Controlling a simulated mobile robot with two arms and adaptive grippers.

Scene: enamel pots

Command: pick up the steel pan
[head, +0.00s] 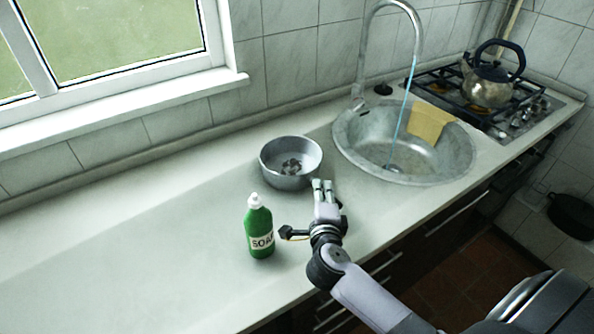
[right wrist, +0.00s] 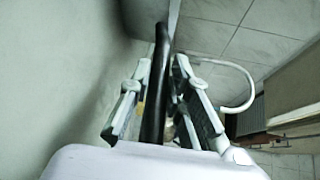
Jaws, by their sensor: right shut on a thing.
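The steel pan (head: 286,181) is a round grey metal vessel on the pale counter, left of the sink in the head view. Its inside shows, with a dark patterned patch at the bottom. My right gripper (head: 322,185) is at the pan's near right side, with its fingers shut on it. In the right wrist view a dark upright strip (right wrist: 157,85), seemingly part of the pan, stands between the fingers of my right gripper (right wrist: 162,63). The exact contact is hard to see. My left gripper is not in view.
A green soap bottle (head: 259,226) stands just left of my right gripper. The sink (head: 362,150), with a tap (head: 361,60) and a yellow cloth (head: 428,122), is to the right. A kettle (head: 488,85) sits on the stove (head: 440,88). The counter's left part (head: 110,250) is clear.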

